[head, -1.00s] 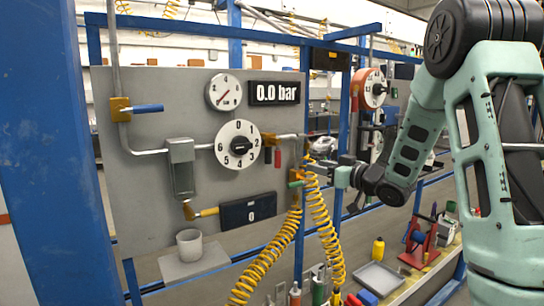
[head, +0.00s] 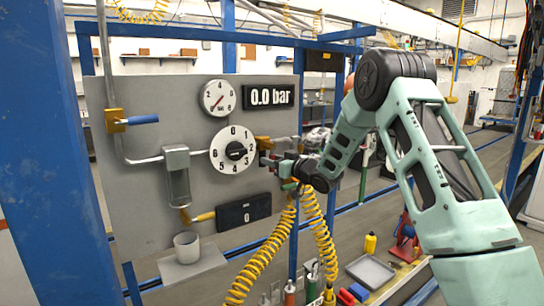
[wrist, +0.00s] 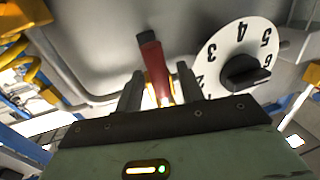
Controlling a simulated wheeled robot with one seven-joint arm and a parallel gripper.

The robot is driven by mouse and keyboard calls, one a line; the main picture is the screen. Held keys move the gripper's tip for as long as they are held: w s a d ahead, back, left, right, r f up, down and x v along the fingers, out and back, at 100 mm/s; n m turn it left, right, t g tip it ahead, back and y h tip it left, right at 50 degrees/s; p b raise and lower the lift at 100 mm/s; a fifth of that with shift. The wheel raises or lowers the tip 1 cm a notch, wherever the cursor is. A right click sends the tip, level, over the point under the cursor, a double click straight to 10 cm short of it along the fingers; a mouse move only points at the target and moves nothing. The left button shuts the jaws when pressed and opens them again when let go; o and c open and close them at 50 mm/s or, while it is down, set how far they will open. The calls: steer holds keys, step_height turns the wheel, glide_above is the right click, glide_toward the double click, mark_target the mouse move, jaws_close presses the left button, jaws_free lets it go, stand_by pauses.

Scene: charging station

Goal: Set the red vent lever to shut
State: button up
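The red vent lever (wrist: 157,68) shows in the wrist view with a dark end, in front of the grey panel. My gripper (wrist: 160,72) is open, with one finger on each side of the lever. Small gaps seem to show between fingers and lever, so I cannot tell that it is gripped. In the head view my gripper (head: 268,161) is at the panel's right part, just right of the numbered dial (head: 232,150). It hides most of the lever there.
The grey panel (head: 130,200) also holds a round gauge (head: 219,96), a 0.0 bar display (head: 268,96), a blue-handled valve (head: 141,120) and a sight glass (head: 178,180). Yellow coiled hoses (head: 262,258) hang below my gripper. A tray (head: 370,271) lies lower right.

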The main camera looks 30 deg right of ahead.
steer(key=shift+w, duration=0.4)
jaws_close()
